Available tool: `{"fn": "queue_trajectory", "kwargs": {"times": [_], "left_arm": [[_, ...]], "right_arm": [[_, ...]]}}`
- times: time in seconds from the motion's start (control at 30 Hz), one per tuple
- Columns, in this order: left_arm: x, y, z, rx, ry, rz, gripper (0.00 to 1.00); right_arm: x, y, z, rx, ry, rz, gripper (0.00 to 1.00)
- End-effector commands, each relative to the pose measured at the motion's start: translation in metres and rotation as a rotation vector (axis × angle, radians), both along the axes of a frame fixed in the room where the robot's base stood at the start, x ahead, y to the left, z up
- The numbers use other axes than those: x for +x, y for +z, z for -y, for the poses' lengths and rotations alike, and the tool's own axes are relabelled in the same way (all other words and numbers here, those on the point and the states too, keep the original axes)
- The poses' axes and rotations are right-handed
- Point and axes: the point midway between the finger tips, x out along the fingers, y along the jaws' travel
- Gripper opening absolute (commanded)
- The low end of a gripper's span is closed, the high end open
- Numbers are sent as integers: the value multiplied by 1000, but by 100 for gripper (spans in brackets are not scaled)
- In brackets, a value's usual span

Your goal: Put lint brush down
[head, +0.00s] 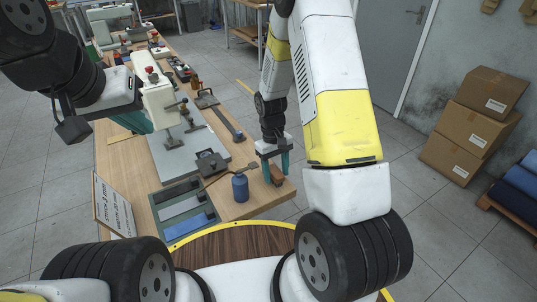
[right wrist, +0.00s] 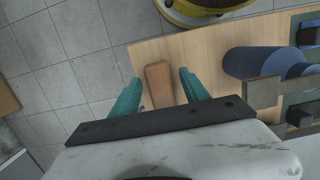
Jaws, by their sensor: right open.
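A brown wooden block, apparently the lint brush (head: 276,176), lies at the near right corner of the wooden table (head: 250,205). It also shows in the right wrist view (right wrist: 158,86), between the teal fingers, with clear gaps on both sides. My right gripper (head: 275,164) is open above and around it, pointing down, and looks empty. The brush's underside is hidden. My left gripper (head: 134,122) hangs at the left over the table beside a white machine (head: 157,103). Its finger gap cannot be made out.
A dark press-like tool (head: 210,163) and a tray with grey and blue strips (head: 184,208) lie further left. A sign (head: 114,207) leans at the left table edge. The table's corner edge is close to the brush.

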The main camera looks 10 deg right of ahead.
Motion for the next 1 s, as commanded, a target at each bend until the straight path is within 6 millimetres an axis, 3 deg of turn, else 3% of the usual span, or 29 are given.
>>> {"fn": "queue_trajectory", "kwargs": {"times": [0.5,0.77,0.87,1.0], "left_arm": [[0,0,0,0,0,0,0],[0,0,0,0,0,0,0],[0,0,0,0,0,0,0],[0,0,0,0,0,0,0]], "right_arm": [[16,96,-6,1,1,5,54],[17,125,-6,7,-6,16,54],[11,149,-6,28,-30,57,54],[-10,203,-5,82,-80,163,54]]}}
